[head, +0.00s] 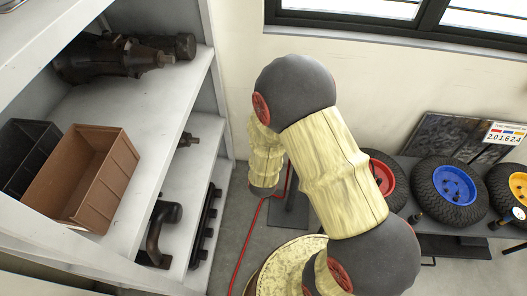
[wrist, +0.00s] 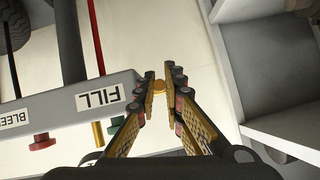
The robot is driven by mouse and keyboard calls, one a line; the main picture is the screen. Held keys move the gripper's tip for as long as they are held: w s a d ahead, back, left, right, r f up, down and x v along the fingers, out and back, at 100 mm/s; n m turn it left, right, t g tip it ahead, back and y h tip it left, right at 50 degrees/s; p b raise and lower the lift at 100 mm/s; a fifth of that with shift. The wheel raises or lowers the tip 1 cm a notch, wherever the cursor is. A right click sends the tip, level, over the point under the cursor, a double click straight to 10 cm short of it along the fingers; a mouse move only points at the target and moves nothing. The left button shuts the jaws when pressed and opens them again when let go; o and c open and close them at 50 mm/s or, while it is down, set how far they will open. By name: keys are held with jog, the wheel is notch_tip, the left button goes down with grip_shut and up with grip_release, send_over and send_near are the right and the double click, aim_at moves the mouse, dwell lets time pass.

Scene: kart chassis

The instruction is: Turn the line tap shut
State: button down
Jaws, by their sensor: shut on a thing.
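In the wrist view, my gripper (wrist: 160,92) is shut, with its two fingertips on either side of a small round brass-coloured piece (wrist: 159,86). It looks like the line tap's handle; the fingers hide most of it, so its turn angle cannot be told. Left of the fingers is a grey bar with a FILL label (wrist: 98,98). A thin red line (wrist: 96,30) runs down to the bar, and a short brass stem (wrist: 98,133) sticks out below it. In the head view my own arm hides the gripper and the tap.
In the head view, white shelving (head: 150,140) with bins stands left, and a bench with wheels (head: 450,194) stands right. The red line (head: 246,240) crosses the floor.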

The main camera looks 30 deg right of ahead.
jog(key=shift+s+f, duration=0.1)
jog(key=shift+f, duration=0.15)
dwell(0.3)
jog(key=c, duration=1.9)
grip_release()
jog(key=shift+r, duration=0.1)
jog(key=v, duration=0.7)
jog(key=shift+s+a+r, duration=0.15)
jog(key=shift+s+a, duration=0.1)
jog(key=shift+s, duration=0.05)
